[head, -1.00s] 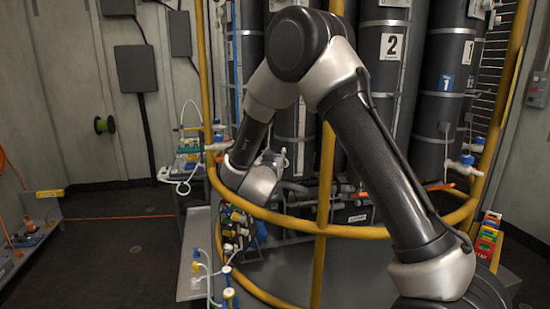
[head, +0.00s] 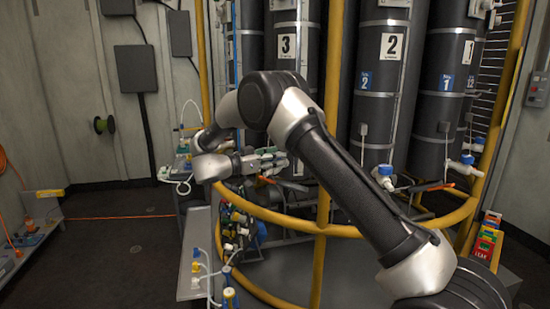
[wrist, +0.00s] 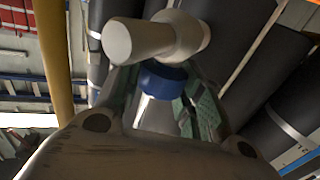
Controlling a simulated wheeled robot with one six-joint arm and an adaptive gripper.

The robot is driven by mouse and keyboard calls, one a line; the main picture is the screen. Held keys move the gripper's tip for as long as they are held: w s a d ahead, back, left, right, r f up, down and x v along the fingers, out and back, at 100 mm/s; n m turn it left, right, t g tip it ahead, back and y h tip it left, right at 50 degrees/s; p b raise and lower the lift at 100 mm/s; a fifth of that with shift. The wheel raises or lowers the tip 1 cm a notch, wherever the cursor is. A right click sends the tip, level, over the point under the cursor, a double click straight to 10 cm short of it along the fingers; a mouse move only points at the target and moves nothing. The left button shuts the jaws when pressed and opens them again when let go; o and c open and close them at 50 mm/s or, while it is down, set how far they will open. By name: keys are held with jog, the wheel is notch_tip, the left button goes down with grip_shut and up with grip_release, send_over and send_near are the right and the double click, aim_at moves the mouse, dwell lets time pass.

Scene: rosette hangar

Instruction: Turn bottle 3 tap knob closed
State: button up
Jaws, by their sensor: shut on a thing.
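Bottle 3 (head: 308,45), a dark cylinder with a white "3" label, stands behind the yellow rail at upper centre in the head view. In the wrist view its tap has a white body (wrist: 140,40) and a blue knob (wrist: 162,80). My gripper (head: 278,160) reaches in at the lower front of bottle 3. In the wrist view its green-padded fingers lie on both sides of the blue knob and are shut on it. The knob is hidden behind the fingers in the head view, and its exact turn angle cannot be told.
Bottle 2 (head: 400,95), with its own blue-knobbed tap (head: 384,174), stands to the right. The yellow rail (head: 285,219) curves around the bottles in front. Small fittings and hoses crowd the area below my gripper. Open floor (head: 120,235) lies at left.

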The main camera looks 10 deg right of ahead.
jog(key=shift+m+g, duration=0.5)
jog(key=shift+g, duration=0.2)
jog(key=shift+r+g+h, duration=0.1)
jog(key=shift+g+h, duration=0.2)
jog(key=o, duration=1)
jog(key=shift+o, duration=0.2)
jog(key=s+a, duration=0.2)
jog(key=a, duration=0.9)
jog(key=shift+a, duration=0.35)
